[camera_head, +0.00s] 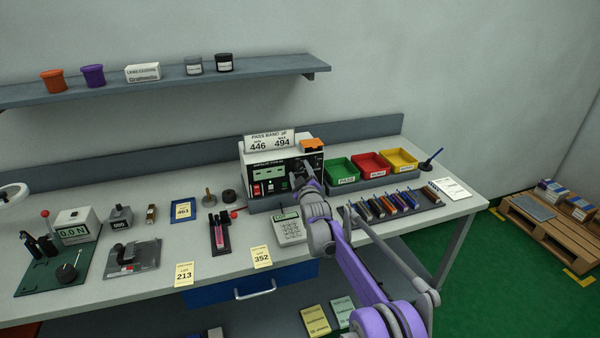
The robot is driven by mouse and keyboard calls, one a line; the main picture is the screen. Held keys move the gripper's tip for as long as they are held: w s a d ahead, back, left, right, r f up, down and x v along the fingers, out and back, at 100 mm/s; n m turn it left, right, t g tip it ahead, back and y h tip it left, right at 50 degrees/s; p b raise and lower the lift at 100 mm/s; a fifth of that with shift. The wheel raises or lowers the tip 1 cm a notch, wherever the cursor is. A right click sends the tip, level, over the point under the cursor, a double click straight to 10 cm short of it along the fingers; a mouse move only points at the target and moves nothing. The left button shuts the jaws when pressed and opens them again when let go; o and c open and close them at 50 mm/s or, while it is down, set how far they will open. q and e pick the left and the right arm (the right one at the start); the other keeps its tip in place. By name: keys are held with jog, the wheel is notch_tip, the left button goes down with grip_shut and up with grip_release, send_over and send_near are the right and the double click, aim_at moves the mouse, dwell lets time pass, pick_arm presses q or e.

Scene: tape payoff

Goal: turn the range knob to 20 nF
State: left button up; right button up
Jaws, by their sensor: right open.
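The capacitance meter (258,171) is a pale box with a black front panel, a green display and a red switch. It stands at the back middle of the bench, under a sign (269,141) reading PASS BAND 446 and 494. My right gripper (304,172) is open in front of the right half of the panel. I cannot make out the range knob; the gripper covers that part of the panel, and I cannot tell whether it touches anything. The display digits are too small to read. My left gripper is not in view.
Green, red and yellow bins (342,171) stand right of the meter. A rack of several coloured parts (396,204) lies beside my right arm. A calculator-like keypad (289,228) sits in front of the meter. A shelf (130,84) hangs above the bench.

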grip_shut()
dwell(0.4)
jog(key=shift+r+m, duration=0.1)
jog(key=shift+m, duration=1)
jog(key=shift+d+m, duration=0.1)
jog(key=shift+m, duration=0.8)
jog(key=shift+m+g, duration=0.3)
jog(key=m+b, duration=0.2)
jog(key=b, duration=0.2)
jog(key=m+b, duration=0.3)
jog(key=b, duration=0.1)
jog(key=shift+f+g+y+b, duration=0.2)
jog(key=shift+g+y+b, duration=0.1)
jog(key=shift+y+b, duration=0.1)
jog(key=shift+d+r+m+b, duration=0.1)
jog(key=shift+r+m+b, duration=0.15)
jog(key=shift+m+b, duration=0.7)
